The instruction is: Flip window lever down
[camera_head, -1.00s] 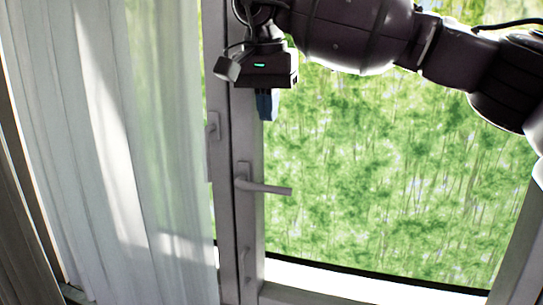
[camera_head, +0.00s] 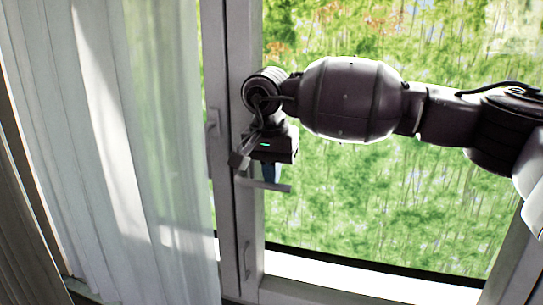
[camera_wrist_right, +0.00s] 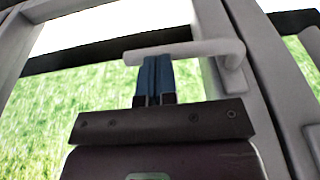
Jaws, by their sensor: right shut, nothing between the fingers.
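The grey window lever (camera_head: 276,186) sticks out to the right from its mount on the window frame, close to level. It also shows in the right wrist view (camera_wrist_right: 195,49), running across the picture just beyond my fingertips. My right gripper (camera_head: 270,178) is over the lever from above, with its blue fingers shut and empty. In the right wrist view the fingertips (camera_wrist_right: 157,62) meet the edge of the lever's bar; whether they touch it I cannot tell. The gripper hides part of the lever's mount in the head view. My left gripper is not in view.
A second handle (camera_head: 213,122) sits on the neighbouring frame to the left, beside the sheer white curtain (camera_head: 150,200). The window frame post (camera_head: 246,225) runs below the lever. The space in front of the glass right of and below the lever is clear.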

